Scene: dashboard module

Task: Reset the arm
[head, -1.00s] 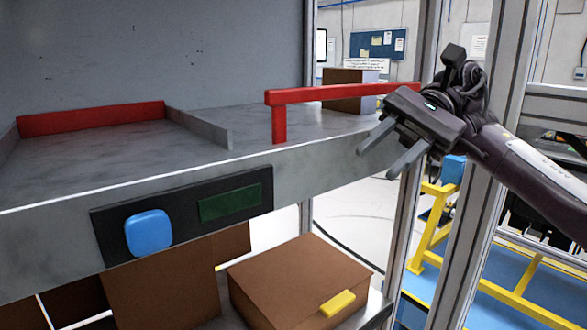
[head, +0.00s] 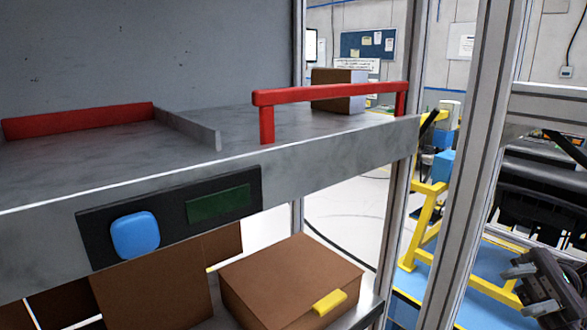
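My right gripper (head: 526,290) is at the lower right edge of the head view, low and well to the right of the shelf. Its two grey fingers point left and stand apart with nothing between them. Part of its dark body and arm is cut off by the picture edge. My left gripper is not in view.
A grey shelf (head: 330,155) carries a red handle bar (head: 330,95) and a dark panel with a blue button (head: 135,235) and green display (head: 217,204). Cardboard box (head: 290,275) with yellow tab sits below. A metal post (head: 478,160) stands between shelf and gripper.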

